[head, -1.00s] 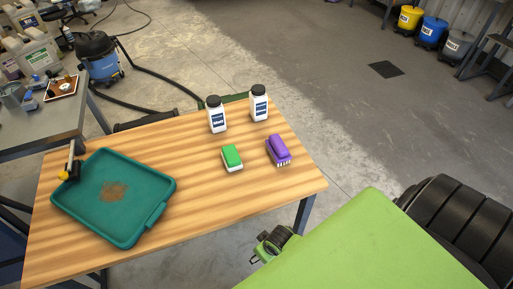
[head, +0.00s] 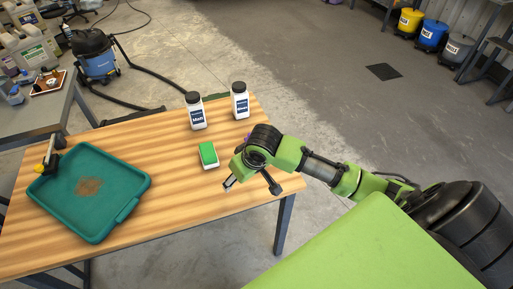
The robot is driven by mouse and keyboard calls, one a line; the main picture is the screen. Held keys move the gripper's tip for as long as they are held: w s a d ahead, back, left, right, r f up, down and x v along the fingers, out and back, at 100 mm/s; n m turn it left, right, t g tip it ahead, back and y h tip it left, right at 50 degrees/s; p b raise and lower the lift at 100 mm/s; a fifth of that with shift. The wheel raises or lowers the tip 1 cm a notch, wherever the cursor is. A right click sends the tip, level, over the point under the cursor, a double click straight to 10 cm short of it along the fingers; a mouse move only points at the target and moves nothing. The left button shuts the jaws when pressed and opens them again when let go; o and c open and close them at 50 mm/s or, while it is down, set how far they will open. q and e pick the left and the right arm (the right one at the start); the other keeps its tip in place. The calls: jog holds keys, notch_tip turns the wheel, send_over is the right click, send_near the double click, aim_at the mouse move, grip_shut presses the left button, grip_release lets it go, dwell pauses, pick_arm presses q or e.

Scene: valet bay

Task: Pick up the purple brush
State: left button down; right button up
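The purple brush (head: 247,138) is almost wholly hidden behind my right arm's wrist in the head view. Only a small purple bit shows at the wrist's upper left edge. My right gripper (head: 250,187) is over the right end of the wooden table (head: 150,140), with its two dark fingers spread apart and nothing seen between them. It hangs on the near side of the brush's visible bit. Its height above the table is hard to tell. My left gripper is not in view.
A green-topped brush (head: 208,154) lies just left of my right gripper. Two white bottles with dark caps, one left (head: 197,117) and one right (head: 240,106), stand at the back edge. A teal tray (head: 128,208) with a brown patch lies at the table's left.

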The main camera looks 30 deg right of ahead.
jog(key=w+d+r+m+h, duration=0.2)
jog(key=w+d+r+m, duration=0.3)
jog(key=d+r, duration=0.55)
jog(key=shift+n, duration=0.7)
jog(key=x, duration=1)
jog(key=d+p+x, duration=0.1)
jog(key=x, duration=0.4)
jog(key=shift+w, duration=0.4)
jog(key=c, duration=1.2)
